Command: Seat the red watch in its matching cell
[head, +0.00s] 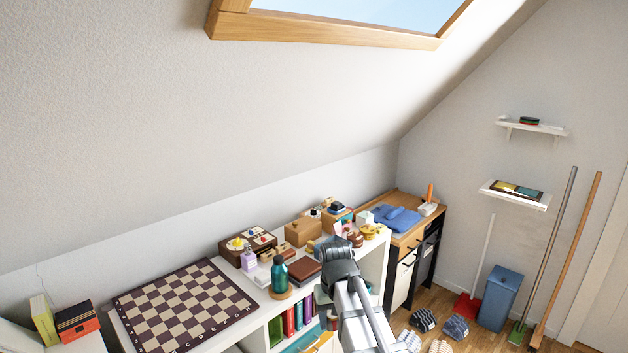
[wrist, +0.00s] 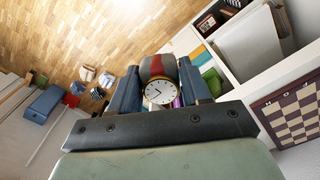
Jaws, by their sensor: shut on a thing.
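My gripper (wrist: 160,88) is in the wrist view, its two blue-grey fingers shut on the red watch (wrist: 158,93). The watch has a round white dial with a gold rim and a red and grey band, and the dial faces the wrist camera. In the head view my arm covers the middle bottom, and I cannot make out the fingers or the watch there. A brown box (head: 231,252) with small items in it stands on the white shelf unit, left of my arm. I cannot tell which cell matches the watch.
A chessboard (head: 185,305) covers the left of the white shelf unit (head: 262,308). A teal bottle (head: 280,273), a wooden box (head: 302,232) and several small items crowd its top near my arm.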

